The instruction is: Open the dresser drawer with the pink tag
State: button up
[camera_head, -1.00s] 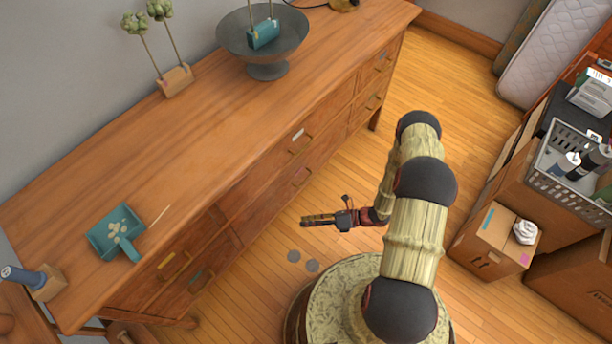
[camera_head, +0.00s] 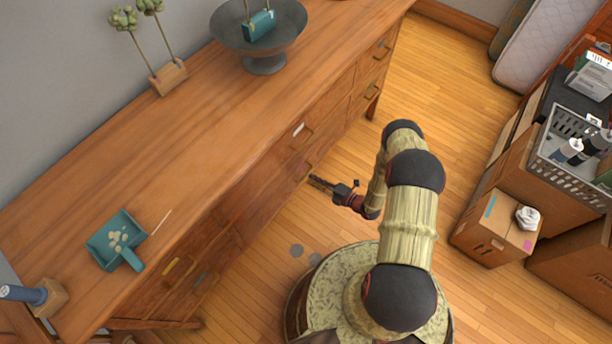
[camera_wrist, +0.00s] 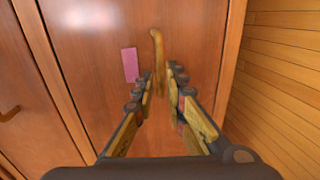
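The wooden dresser (camera_head: 190,140) stands along the wall in the head view. In the wrist view, a drawer front (camera_wrist: 88,50) carries a pink tag (camera_wrist: 130,65) just left of a brass-coloured handle (camera_wrist: 157,50). The drawer looks shut. My gripper (camera_head: 314,180) is close to the lower middle drawers in the head view. In the wrist view, my gripper (camera_wrist: 160,78) is open. Its two fingers point at the drawer, with the handle's lower end in line with the gap between them. I cannot tell whether they touch it.
A bowl (camera_head: 265,62) and a teal dustpan (camera_head: 108,232) sit on top. Cardboard boxes (camera_head: 483,240) stand at right. Floor between is clear.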

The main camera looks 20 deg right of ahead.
aim_at(306, 175)
jog(key=b+x, duration=0.1)
jog(key=x, duration=0.3)
jog(key=shift+w+a+f, duration=0.15)
jog(key=shift+w+a, duration=0.1)
jog(key=shift+w, duration=0.05)
grip_shut()
jog(key=shift+s, duration=0.15)
dwell(0.5)
